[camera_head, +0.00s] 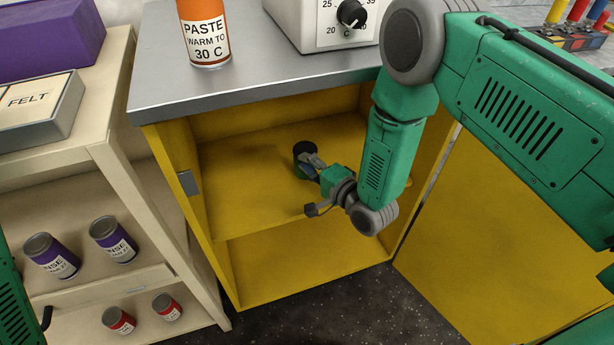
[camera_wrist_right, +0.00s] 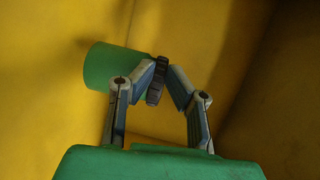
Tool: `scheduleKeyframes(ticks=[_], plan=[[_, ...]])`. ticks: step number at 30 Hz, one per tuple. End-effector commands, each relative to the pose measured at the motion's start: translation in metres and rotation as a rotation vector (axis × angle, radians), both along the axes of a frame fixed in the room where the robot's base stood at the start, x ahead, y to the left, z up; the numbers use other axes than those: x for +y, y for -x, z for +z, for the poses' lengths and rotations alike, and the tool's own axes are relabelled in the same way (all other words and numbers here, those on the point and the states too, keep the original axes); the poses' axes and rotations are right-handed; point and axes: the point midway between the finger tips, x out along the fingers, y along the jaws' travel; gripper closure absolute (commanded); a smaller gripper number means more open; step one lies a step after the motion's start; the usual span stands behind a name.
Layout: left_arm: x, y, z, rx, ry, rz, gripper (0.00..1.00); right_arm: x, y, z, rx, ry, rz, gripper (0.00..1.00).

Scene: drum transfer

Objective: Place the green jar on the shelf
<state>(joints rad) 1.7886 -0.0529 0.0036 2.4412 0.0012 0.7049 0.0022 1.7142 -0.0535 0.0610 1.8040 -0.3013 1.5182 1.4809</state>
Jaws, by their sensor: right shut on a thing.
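The green jar (camera_wrist_right: 103,68) shows in the right wrist view as a plain green cylinder lying across the picture, a dark ribbed part at its right end. In the head view its dark round top (camera_head: 305,147) shows inside the yellow cabinet, above the upper shelf (camera_head: 245,190); it looks upright. My right gripper (camera_head: 312,160) reaches in from the right, its fingers shut on the jar at the dark part, also seen in the right wrist view (camera_wrist_right: 160,82). Whether the jar touches the shelf is unclear.
The yellow cabinet door (camera_head: 500,235) stands open at the right. A grey worktop (camera_head: 270,75) over the cabinet carries an orange paste container (camera_head: 206,30) and a dial box (camera_head: 325,22). A beige rack (camera_head: 115,165) at left holds purple and red cans. The upper shelf's left part is clear.

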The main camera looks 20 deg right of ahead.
Motion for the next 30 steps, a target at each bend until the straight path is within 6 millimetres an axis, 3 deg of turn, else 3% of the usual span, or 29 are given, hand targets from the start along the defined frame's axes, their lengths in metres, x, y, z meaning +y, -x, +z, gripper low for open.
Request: scheduleKeyframes(ticks=[9, 19, 21, 30], plan=[[-0.001, -0.001, -0.014, -0.001, 0.001, -0.003, 0.25, 0.002, 0.0, -0.038, 0.0, 0.006, 0.0, 1.0], [-0.001, 0.0, -0.015, -0.001, 0.001, -0.001, 0.25, 0.001, 0.0, -0.04, 0.001, 0.005, -0.002, 1.0], [-0.001, 0.0, -0.014, -0.001, 0.001, -0.001, 0.25, 0.001, 0.0, -0.04, 0.002, 0.004, -0.001, 0.68], [-0.001, 0.0, -0.013, -0.001, 0.001, -0.002, 0.25, -0.001, 0.0, -0.04, 0.006, 0.005, -0.002, 0.68]])
